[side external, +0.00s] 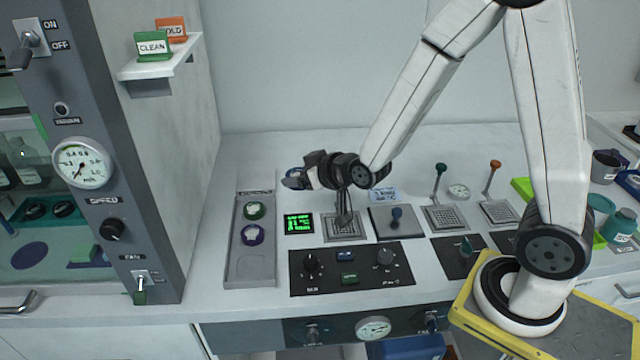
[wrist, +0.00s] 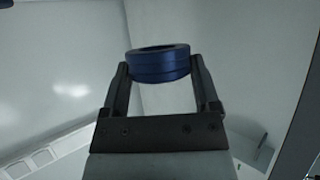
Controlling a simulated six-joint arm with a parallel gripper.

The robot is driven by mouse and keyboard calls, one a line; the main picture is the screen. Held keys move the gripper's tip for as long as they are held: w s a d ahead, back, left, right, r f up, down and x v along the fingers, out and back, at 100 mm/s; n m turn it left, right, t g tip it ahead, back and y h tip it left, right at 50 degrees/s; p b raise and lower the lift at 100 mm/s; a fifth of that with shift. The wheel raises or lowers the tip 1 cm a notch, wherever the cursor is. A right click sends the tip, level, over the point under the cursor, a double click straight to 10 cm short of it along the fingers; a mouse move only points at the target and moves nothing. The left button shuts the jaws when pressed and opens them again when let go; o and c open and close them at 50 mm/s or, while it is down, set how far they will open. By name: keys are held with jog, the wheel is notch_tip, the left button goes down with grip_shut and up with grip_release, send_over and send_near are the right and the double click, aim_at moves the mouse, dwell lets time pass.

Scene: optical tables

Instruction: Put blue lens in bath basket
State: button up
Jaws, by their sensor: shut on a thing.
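The blue lens (wrist: 160,68) is a short dark-blue ring held between the two fingertips of my gripper (wrist: 160,75) in the wrist view. In the side view my gripper (side external: 300,180) points left above the bench, and only a bit of blue (side external: 293,172) shows at its fingers. Several square perforated panels are set in the bench: one with a dark handle (side external: 345,230) below my gripper, one with a green-knobbed handle (side external: 446,217), and one with an orange-knobbed handle (side external: 499,212). I cannot tell for sure which is the bath basket.
A grey tray (side external: 251,272) with a green and a purple round piece lies left. A green display (side external: 299,223), a plate with a blue knob (side external: 397,222) and a black control panel (side external: 350,278) sit nearby. A cabinet with a gauge (side external: 83,163) bounds the left.

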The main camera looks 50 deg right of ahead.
jog(key=shift+w+a+r+m+h, duration=0.1)
jog(key=shift+w+a+m+h, duration=0.15)
jog(key=shift+a+m+h, duration=0.45)
jog(key=s+a+f+m+g+h, duration=0.3)
jog(key=s+a+f+m+h, duration=0.1)
jog(key=s+a+m+h, duration=0.3)
jog(key=shift+s+a+g, duration=0.3)
jog(key=shift+s+a, duration=0.8)
jog(key=shift+s, duration=0.85)
jog(key=w+a+f, duration=0.1)
jog(key=w+f, duration=0.1)
jog(key=w, duration=0.1)
jog(key=w+a+f, duration=0.1)
jog(key=w+f, duration=0.1)
jog(key=w, duration=0.2)
jog(key=w+a+f, duration=0.1)
jog(key=w+f, duration=0.2)
jog(key=w, duration=0.1)
jog(key=shift+w+f, duration=0.1)
jog(key=shift+w, duration=0.1)
jog(key=shift+w+f, duration=0.6)
jog(key=shift+f, duration=0.1)
jog(key=shift+a, duration=0.1)
